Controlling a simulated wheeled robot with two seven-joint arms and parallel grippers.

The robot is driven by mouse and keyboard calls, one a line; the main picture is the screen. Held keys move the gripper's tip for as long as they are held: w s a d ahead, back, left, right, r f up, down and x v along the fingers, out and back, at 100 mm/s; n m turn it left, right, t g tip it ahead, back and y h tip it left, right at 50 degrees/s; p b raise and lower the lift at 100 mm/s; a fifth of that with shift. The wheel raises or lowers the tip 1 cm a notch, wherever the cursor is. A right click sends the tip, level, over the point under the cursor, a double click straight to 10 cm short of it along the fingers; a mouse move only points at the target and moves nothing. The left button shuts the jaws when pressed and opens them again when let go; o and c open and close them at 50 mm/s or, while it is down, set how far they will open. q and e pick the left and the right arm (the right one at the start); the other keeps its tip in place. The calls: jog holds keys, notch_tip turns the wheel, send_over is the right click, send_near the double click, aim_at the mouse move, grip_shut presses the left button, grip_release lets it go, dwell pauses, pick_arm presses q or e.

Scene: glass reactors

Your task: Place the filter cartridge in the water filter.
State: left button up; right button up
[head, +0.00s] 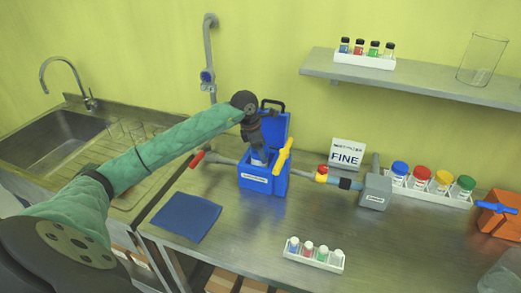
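The water filter appears to be the blue box (262,184) on the steel counter, with its lid (275,130) raised at the back. A pale grey cylinder, which looks like the filter cartridge (259,158), stands roughly upright in the box's opening; its lower part is hidden. My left gripper (257,147) points down over the box, right at the cylinder's top. Its fingers are dark and small, so I cannot tell whether they grip the cylinder. My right gripper is out of view.
A yellow valve handle (284,155) stands close at the box's right. A pipe with a red handle (197,159) joins at the left. A blue cloth (187,217) and a small vial rack (313,258) lie in front. A grey block (375,191) and jar rack stand right.

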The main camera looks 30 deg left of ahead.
pick_arm(q)
jog(key=shift+o, duration=1.1)
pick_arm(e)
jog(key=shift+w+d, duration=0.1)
pick_arm(q)
jog(key=shift+r, duration=0.15)
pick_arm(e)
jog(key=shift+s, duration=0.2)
pick_arm(q)
jog(key=shift+r, duration=0.15)
jog(key=shift+s+a+r, duration=0.1)
jog(key=shift+a+r, duration=0.05)
jog(key=shift+r, duration=0.2)
jog(key=shift+b+v, duration=0.75)
jog(key=shift+v, duration=0.3)
jog(key=b+v, duration=0.2)
jog(key=v, duration=0.5)
jog(key=shift+s+r+b, duration=0.1)
jog(key=shift+r+b, duration=0.05)
jog(key=shift+b, duration=0.15)
jog(key=shift+s+a+r, duration=0.1)
jog(key=shift+s+r, duration=0.05)
jog(key=shift+r, duration=0.55)
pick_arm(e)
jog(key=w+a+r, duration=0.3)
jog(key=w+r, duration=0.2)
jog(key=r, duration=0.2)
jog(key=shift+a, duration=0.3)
